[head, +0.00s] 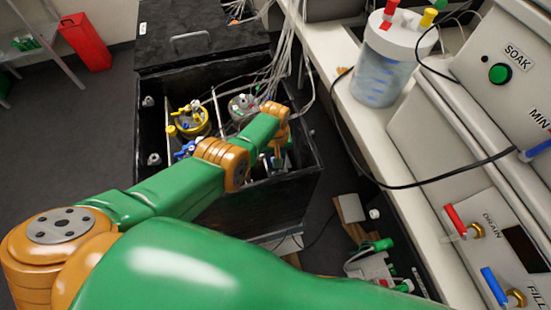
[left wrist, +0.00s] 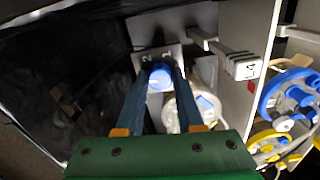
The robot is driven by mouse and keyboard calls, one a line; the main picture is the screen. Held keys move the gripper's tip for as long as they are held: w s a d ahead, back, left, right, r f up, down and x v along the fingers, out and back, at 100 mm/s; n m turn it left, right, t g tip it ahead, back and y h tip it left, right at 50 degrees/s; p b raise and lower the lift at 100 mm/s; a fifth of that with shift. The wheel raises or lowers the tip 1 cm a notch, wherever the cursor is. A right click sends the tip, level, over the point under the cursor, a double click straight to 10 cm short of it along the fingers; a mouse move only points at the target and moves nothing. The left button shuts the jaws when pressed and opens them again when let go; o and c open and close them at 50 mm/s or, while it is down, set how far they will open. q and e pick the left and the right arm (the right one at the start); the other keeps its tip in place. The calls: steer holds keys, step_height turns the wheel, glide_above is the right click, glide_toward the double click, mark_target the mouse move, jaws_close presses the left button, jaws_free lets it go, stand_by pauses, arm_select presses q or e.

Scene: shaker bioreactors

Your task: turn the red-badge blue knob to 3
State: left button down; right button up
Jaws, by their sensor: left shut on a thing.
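A round blue knob (left wrist: 161,77) sits on a pale plate (left wrist: 174,54) in the left wrist view. The digits 2 and 1 show on the plate; other marks are hidden, and I see no red badge on it. My left gripper (left wrist: 160,70) has its two dark fingers on either side of the knob and is shut on it. In the head view my left gripper (head: 279,158) reaches down into the black open box (head: 297,178), and the knob is hidden there by my arm. My right gripper is not in view.
Vessels with yellow (head: 190,121) and blue (head: 185,150) fittings stand in the box near my arm. Tubes (head: 287,50) hang over the box's back. A white-lidded jar (head: 385,70) stands on the right bench. In the left wrist view, a blue ring (left wrist: 272,98) lies right of a white divider.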

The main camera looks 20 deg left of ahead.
arm_select(q)
steer(key=shift+n, duration=0.5)
stand_by(0.3)
steer(key=c, duration=0.5)
jaws_free()
steer(key=shift+c, duration=0.2)
steer(key=shift+r, duration=0.1)
step_height(320, 180, up, 7)
steer(key=p, duration=0.5)
steer(key=shift+p, duration=0.35)
